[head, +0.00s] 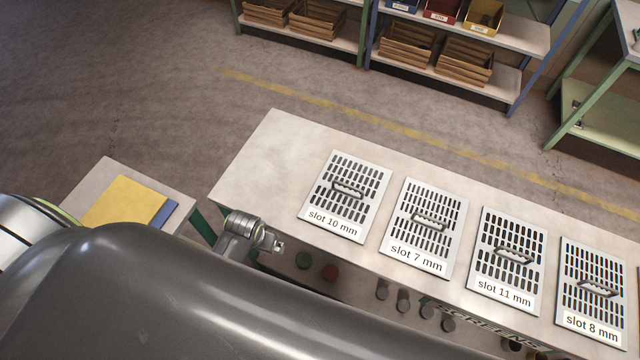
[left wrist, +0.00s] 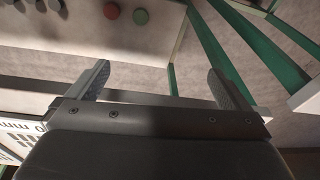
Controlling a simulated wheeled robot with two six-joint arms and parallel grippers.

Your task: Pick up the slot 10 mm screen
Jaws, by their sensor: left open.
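The slot 10 mm screen (head: 345,197) is a light metal plate with rows of dark slots, a raised handle in the middle and a label along its front edge. It lies flat on the bench top, leftmost of the screens in the head view. Part of a labelled screen (left wrist: 22,138) shows at the left edge of the left wrist view. My left gripper (head: 280,245) is at the front edge of the bench, left of and in front of the screen, apart from it. Its two fingers (left wrist: 158,82) are wide apart and empty. My right gripper is not in view.
The slot 7 mm (head: 424,228), slot 11 mm (head: 507,262) and slot 8 mm (head: 594,291) screens lie in a row to the right. Green (head: 303,260) and red (head: 330,272) buttons and several knobs are on the bench front. The bench's left end (head: 265,165) is bare.

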